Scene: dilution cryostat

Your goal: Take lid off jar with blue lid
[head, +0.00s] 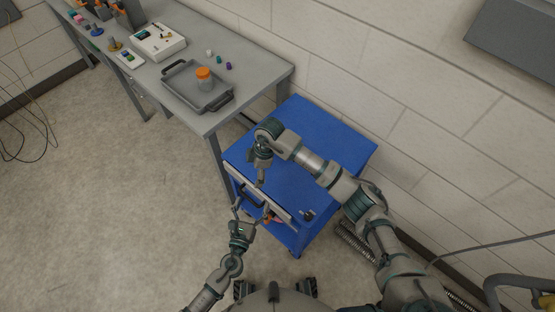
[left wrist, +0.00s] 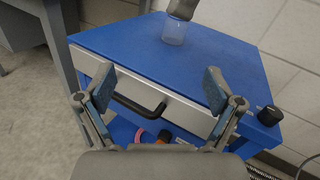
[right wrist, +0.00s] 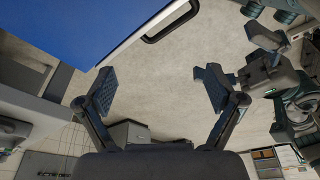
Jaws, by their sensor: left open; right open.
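I cannot make out a jar with a blue lid in any view. Another jar, with an orange lid (head: 204,73), stands in the grey tray on the table. My left gripper (head: 251,214) is open and empty before the cart's front; its fingers (left wrist: 160,92) frame the drawer handle in the left wrist view. My right gripper (head: 261,182) is above the cart's front edge, open, with only floor between its fingers (right wrist: 155,90).
The blue cart (head: 325,145) has a grey drawer front with a black handle (left wrist: 138,107) and a black knob (left wrist: 270,115). Pink and orange items show below the drawer. The grey table (head: 262,68) holds the tray (head: 222,101), a white device (head: 158,42) and small coloured caps.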

